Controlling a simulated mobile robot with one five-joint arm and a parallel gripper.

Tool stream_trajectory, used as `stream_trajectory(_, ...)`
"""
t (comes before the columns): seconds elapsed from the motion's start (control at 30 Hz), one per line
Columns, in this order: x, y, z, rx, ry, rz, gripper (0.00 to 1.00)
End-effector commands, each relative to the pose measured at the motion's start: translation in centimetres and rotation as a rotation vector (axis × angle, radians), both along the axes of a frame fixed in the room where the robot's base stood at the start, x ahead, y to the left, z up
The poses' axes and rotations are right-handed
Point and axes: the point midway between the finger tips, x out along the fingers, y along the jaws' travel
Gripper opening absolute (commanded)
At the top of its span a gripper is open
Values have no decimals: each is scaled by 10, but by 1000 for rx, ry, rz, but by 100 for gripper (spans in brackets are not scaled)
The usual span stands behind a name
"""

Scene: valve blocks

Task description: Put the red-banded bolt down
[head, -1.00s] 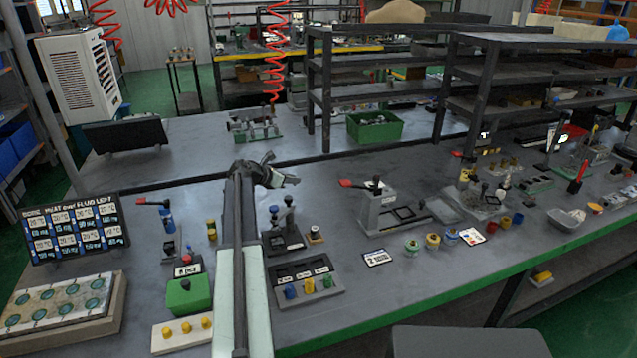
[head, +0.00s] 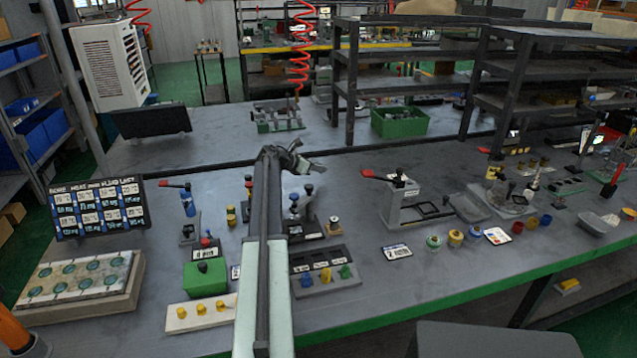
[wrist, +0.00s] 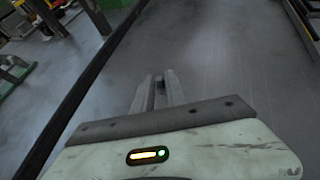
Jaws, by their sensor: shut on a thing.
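My gripper (head: 316,166) is at the end of my raised arm, over the grey bench behind the small valve blocks. In the wrist view its two fingers (wrist: 160,84) are nearly parallel with a narrow gap. They hold a thing too small and dark to make out; no red band shows on it. The grey bench top (wrist: 225,50) lies beyond the fingertips, and they look clear of it.
Behind my gripper a dark bench edge (wrist: 75,100) runs across. Near my arm stand a green block (head: 205,277), a yellow-knobbed tray (head: 181,322) and a dark tray (head: 303,292). A red-handled fixture (head: 398,200) stands right.

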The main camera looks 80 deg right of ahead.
Motion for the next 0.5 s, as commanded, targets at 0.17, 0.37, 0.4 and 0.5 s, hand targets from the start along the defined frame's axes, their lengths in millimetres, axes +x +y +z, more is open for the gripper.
stream_trajectory(0.17, 0, 0, -29, 0, 0, 0, 0)
stream_trajectory(0.37, 1, 0, -36, 0, 0, 1, 0)
stream_trajectory(0.4, 1, 0, -35, 0, 0, 1, 0)
stream_trajectory(0.5, 1, 0, -35, 0, 0, 1, 0)
